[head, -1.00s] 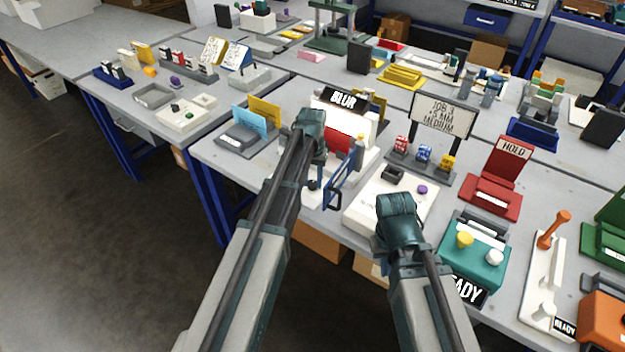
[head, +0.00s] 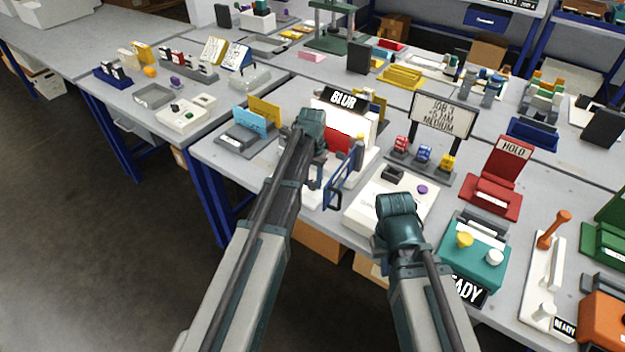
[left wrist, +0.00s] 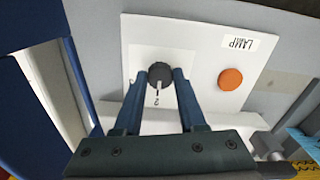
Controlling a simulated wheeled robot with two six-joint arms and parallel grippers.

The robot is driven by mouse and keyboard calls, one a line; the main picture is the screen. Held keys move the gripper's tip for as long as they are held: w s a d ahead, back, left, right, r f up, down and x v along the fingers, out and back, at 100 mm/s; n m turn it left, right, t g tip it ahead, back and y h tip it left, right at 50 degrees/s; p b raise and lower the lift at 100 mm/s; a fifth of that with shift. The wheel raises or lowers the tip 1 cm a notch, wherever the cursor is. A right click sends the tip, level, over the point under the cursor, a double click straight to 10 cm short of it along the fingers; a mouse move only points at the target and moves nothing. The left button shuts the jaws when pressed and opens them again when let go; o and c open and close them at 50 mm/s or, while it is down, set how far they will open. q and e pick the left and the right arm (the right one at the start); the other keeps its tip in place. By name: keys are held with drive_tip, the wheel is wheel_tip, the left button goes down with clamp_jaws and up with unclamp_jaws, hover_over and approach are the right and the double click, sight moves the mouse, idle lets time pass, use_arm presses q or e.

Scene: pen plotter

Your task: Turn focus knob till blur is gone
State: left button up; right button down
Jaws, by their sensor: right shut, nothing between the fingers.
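A dark round knob (left wrist: 158,72) with a white pointer sits on a white panel (left wrist: 200,50) in the left wrist view. The pointer is toward a mark "2". My left gripper (left wrist: 160,84) has a finger on each side of the knob, closed against it. In the head view a black sign reading BLUR (head: 344,99) stands on a white machine (head: 362,130). My left wrist hides part of this machine and the knob. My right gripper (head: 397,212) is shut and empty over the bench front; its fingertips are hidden.
An orange button (left wrist: 230,79) beside a LAMP label (left wrist: 237,43) is right of the knob. A white unit with a purple button (head: 422,189), a teal unit (head: 478,262) and a red HOLD stand (head: 505,165) lie to the right. A blue-handled frame (head: 340,182) is close to my left arm.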

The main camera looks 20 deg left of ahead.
sight(312, 182)
use_arm(q)
drive_tip(key=o, duration=0.4)
drive_tip(key=shift+r, duration=0.1)
wheel_tip(312, 182, up, 14)
drive_tip(key=p, duration=1.4)
drive_tip(key=shift+f, duration=0.2)
